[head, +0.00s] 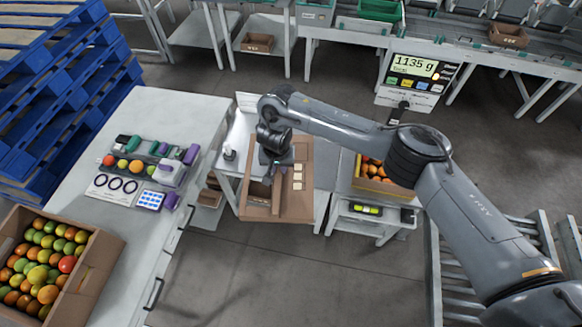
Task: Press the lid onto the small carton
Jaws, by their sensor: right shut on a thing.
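The small brown carton (260,208) stands on the small table below the middle of the head view. Dark gaps show in its upper left part. Brown cardboard, seemingly the lid, lies close against it; my arm hides part of it, so I cannot tell whether it is seated. My right gripper (272,178) points down over the carton, its fingers shut at the cardboard. The fingertips are small and partly hidden. My left gripper is not in view.
A white bench (110,222) on the left holds sorted tomatoes and tools. A tomato crate (100,250) stands front left, another (388,190) right of the carton. A scale display (415,67) reads 1135 g. Blue pallets (65,90) fill the back left. Floor in front is clear.

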